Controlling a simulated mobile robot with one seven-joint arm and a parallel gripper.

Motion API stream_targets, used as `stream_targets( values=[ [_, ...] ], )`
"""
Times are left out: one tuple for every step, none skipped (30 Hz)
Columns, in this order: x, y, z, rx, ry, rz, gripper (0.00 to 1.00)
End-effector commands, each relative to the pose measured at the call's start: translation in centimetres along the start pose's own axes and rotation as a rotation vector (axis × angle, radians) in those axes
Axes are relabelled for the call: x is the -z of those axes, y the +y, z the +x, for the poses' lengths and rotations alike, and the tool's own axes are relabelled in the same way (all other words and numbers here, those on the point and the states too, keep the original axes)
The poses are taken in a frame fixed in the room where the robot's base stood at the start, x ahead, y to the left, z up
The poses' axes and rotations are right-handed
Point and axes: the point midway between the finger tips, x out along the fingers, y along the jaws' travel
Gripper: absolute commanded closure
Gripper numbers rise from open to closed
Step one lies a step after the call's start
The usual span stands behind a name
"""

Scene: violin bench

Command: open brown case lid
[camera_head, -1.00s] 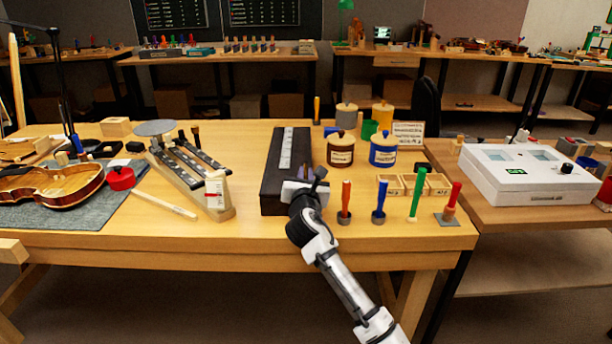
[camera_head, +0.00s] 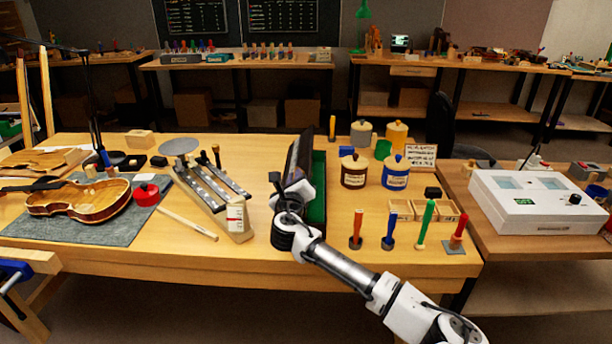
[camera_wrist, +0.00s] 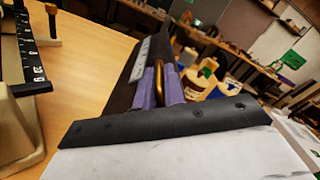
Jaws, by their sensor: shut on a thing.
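The brown case is long and dark, standing on the middle of the bench in the head view. Its lid (camera_head: 301,152) is raised and tilted up toward the left, and the green inside of the case (camera_head: 318,185) shows to its right. My gripper (camera_head: 291,183) is at the near end of the lid. In the wrist view its two purple fingers (camera_wrist: 159,84) are closed around a narrow brass-coloured piece at the lid's edge. The dark lid (camera_wrist: 128,88) with its pale label strip runs beyond the fingers.
A brown jar (camera_head: 353,171) and a blue jar (camera_head: 395,174) stand to the right, with several coloured-handled tools (camera_head: 388,230) in front. A violin body (camera_head: 90,202) lies far left.

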Motion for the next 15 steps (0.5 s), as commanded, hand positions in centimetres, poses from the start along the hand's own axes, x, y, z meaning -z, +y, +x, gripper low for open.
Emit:
stream_targets(
  values=[
    [-1.2,0.3,-0.1,-0.006,-0.008,-0.049,1.0],
    [-1.5,0.5,-0.1,-0.006,-0.007,-0.077,1.0],
    [-1.9,0.8,-0.1,-0.006,-0.008,-0.113,1.0],
    [-2.0,1.2,-0.1,-0.007,-0.006,-0.103,1.0],
    [-2.3,1.4,-0.1,-0.007,-0.006,-0.1,1.0],
    [-2.6,1.8,-0.1,-0.007,-0.006,-0.097,1.0],
    [-2.9,2.0,-0.1,-0.007,-0.006,-0.096,1.0],
    [-3.1,2.3,-0.1,-0.008,-0.006,-0.096,1.0],
    [-3.4,2.6,-0.1,-0.008,-0.006,-0.096,1.0],
    [-3.5,2.9,-0.1,-0.007,-0.006,-0.096,1.0],
    [-3.7,3.1,-0.1,-0.007,-0.005,-0.096,1.0],
    [-3.9,3.4,-0.1,-0.007,-0.005,-0.095,1.0],
    [-4.0,3.7,-0.1,-0.008,-0.005,-0.095,1.0],
    [-4.2,3.9,-0.1,-0.008,-0.005,-0.095,1.0],
    [-4.3,4.2,-0.1,-0.009,-0.004,-0.094,1.0]
  ],
)
